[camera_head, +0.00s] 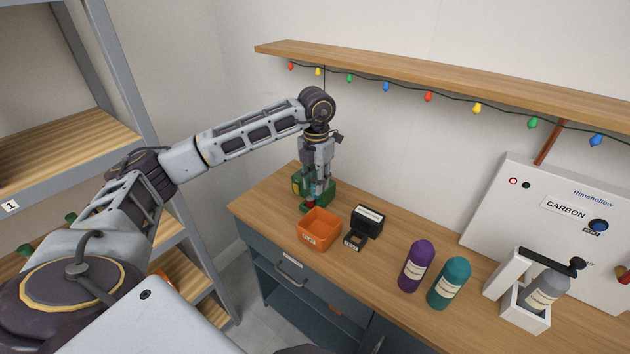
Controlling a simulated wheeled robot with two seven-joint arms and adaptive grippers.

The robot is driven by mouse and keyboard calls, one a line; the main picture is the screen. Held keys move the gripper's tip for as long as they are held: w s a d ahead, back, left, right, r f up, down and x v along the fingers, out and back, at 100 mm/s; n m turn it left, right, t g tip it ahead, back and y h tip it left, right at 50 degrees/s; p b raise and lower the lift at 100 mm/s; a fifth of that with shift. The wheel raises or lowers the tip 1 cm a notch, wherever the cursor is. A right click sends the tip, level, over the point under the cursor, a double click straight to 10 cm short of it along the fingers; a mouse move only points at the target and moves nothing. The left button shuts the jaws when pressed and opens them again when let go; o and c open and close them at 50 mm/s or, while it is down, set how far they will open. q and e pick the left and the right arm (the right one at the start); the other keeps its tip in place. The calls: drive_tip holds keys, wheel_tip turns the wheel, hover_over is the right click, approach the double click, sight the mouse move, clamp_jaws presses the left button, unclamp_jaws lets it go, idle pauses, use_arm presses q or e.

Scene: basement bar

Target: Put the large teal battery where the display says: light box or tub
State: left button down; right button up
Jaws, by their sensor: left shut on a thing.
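My left gripper (318,188) points down at the back left of the counter, at a dark green box (329,187), which I take for the light box. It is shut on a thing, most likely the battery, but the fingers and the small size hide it. I cannot tell whether the held thing is inside the box or just above it. A little red shows low by the fingers. The orange tub (319,227) stands open just in front of the box. A black device (367,219), maybe the display, stands right of the tub; its reading is not legible. My right gripper is not in view.
A purple bottle (416,266) and a teal bottle (449,283) stand right on the wooden counter (391,260). A white machine (521,310) holds a grey bottle before a panel marked CARBON. A shelf (420,77) with coloured lights hangs above. A storage rack (131,100) stands left.

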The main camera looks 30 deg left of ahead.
sight(316, 197)
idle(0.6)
use_arm(q)
drive_tip(key=shift+f, duration=0.15)
drive_tip(key=shift+f+b, duration=0.4)
drive_tip(key=shift+f, duration=0.05)
drive_tip(key=shift+f+b, duration=1)
drive_tip(key=shift+f, duration=0.7)
drive_tip(key=shift+f+b, duration=0.35)
drive_tip(key=shift+f, duration=0.35)
drive_tip(key=c, duration=1.1)
unclamp_jaws()
